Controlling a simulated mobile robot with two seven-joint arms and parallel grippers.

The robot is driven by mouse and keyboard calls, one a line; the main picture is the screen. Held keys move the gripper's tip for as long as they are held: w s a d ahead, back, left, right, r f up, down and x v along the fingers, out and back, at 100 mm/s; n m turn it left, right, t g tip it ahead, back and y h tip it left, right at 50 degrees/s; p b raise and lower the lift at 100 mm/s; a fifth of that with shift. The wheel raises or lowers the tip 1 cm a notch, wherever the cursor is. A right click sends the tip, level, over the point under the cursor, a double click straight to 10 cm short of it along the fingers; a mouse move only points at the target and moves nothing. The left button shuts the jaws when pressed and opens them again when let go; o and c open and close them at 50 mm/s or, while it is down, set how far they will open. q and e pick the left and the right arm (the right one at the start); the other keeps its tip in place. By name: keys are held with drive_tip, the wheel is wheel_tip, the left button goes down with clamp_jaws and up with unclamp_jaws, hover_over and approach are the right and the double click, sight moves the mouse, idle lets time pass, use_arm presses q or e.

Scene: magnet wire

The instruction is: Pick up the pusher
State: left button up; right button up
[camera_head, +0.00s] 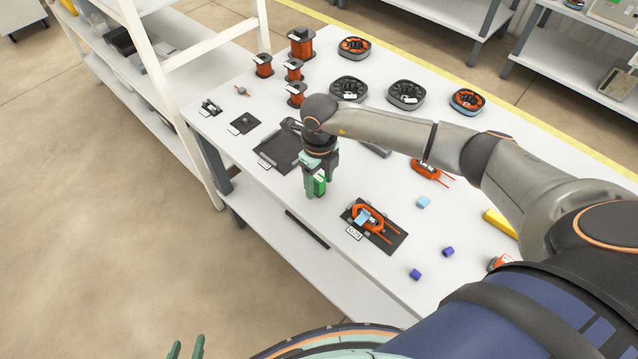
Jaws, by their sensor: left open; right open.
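My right gripper (316,189), with green fingers, is open and points down over the white table (345,262), between a dark mat at its left and an orange coil on a dark mat at its right. A brighter green piece shows between or beside its fingers; I cannot tell if it is a separate thing. My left gripper (185,350) shows only its green fingertips at the bottom edge, open and away from the table. I cannot tell for certain which object is the pusher. A grey bar (376,150) lies partly hidden behind my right arm.
The orange coil (359,224) lies on its mat. Blue cubes (448,251), a light blue cube (423,202) and a yellow block (499,222) lie to the right. Orange spools (301,43) and dark round holders (405,94) stand at the back. A white shelf (150,75) stands left.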

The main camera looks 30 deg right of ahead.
drive_tip(key=shift+f, duration=0.4)
drive_tip(key=shift+c, duration=0.2)
clamp_jaws()
